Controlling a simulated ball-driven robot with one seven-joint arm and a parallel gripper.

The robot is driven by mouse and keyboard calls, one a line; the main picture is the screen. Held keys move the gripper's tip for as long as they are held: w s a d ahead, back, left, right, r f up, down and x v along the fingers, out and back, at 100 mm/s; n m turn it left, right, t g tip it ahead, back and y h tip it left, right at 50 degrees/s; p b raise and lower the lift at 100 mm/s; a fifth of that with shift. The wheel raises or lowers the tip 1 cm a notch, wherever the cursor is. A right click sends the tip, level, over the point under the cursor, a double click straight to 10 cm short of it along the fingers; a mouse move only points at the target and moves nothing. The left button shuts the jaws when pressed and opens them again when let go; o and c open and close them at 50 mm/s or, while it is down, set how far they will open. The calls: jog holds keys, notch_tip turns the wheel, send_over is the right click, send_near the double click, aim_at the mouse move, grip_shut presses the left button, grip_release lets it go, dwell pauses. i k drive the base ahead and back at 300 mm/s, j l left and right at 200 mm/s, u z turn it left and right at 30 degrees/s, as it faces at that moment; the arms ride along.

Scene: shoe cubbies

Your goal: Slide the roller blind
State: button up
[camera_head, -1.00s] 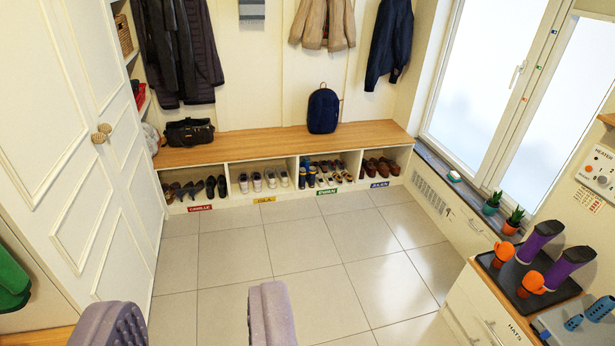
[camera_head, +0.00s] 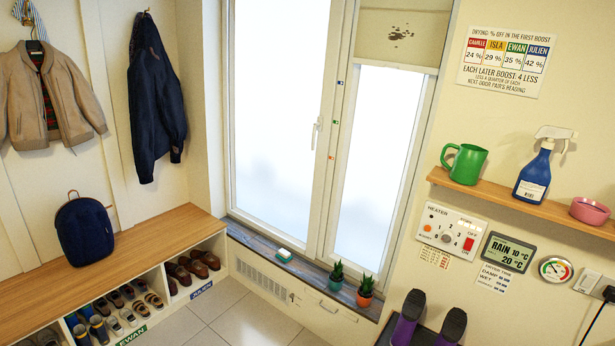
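The roller blind (camera_head: 399,38) is a beige cloth with dark stains, at the top of the right-hand window pane (camera_head: 376,150). It covers only the upper part of that pane, and its straight lower edge hangs at about the height of the top coloured mark on the frame. Small blue (camera_head: 340,83), green (camera_head: 336,122) and orange (camera_head: 331,157) marks run down the window frame beside the pane. The blind's upper end is cut off by the picture edge. My gripper is not in view.
A sill (camera_head: 300,268) with two potted plants (camera_head: 335,277) lies under the window. Right of it, a shelf (camera_head: 530,200) holds a green mug, spray bottle and pink bowl, above a heater panel (camera_head: 450,232). Purple footwear (camera_head: 408,315) stands below. A bench (camera_head: 120,250) is at left.

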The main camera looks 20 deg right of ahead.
aim_at(405, 40)
jog(key=i+j+z, duration=0.15)
jog(key=i, duration=1.8)
jog(key=i+l+z, duration=0.15)
jog(key=i+z, duration=0.2)
jog(key=i, duration=0.35)
jog(key=i+z, duration=0.3)
jog(key=i, duration=0.4)
jog(key=i+l, duration=0.1)
jog(key=i, duration=0.15)
